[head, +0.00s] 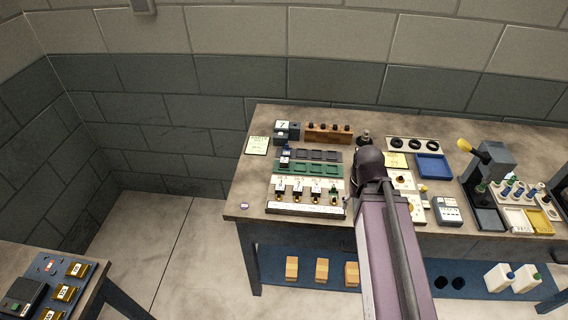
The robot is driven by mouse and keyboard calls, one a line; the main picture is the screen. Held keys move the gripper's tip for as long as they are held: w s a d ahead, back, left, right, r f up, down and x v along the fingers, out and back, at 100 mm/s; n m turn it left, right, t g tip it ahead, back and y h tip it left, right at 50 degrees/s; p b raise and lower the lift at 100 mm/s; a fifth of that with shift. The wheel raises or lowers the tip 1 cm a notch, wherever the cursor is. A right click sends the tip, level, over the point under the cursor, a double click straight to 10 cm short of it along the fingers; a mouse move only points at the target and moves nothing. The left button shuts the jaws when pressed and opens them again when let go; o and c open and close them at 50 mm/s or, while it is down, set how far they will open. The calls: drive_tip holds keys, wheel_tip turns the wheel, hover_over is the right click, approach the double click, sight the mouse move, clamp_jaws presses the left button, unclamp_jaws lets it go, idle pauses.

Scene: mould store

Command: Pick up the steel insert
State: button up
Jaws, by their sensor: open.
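I cannot pick out the steel insert for certain at this size. A row of small dark and pale pieces with gold parts (298,193) stands on a white rack (306,210) near the bench's front left. A small grey block (294,130) stands at the back left beside a card marked 7 (282,126). My purple arm reaches from the bottom up over the bench, and its dark end hides part of the bench top. My gripper's fingers do not show.
The bench (255,185) also holds a green tray (297,167), a wooden block with dark knobs (328,133), a blue tray (433,166), a grey keypad device (446,210) and a dark press stand (487,180). Bottles (498,277) stand on the lower shelf.

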drive_tip(key=w+a+r+p, duration=0.2)
drive_tip(key=w+a, duration=0.3)
drive_tip(key=w, duration=0.3)
drive_tip(key=w+a+r+p, duration=0.1)
drive_tip(key=w+a, duration=0.5)
drive_tip(key=w, duration=0.2)
wheel_tip(320, 180, up, 2)
drive_tip(key=p, duration=0.2)
hover_over(285, 160)
drive_tip(key=shift+w+a, duration=0.1)
drive_tip(key=shift+a, duration=0.05)
drive_tip(key=shift+f, duration=0.2)
wheel_tip(285, 160, down, 8)
drive_tip(key=b, duration=0.8)
drive_tip(key=shift+f+b, duration=0.15)
drive_tip(key=shift+b, duration=0.25)
drive_tip(key=shift+f+b, duration=2.6)
clamp_jaws()
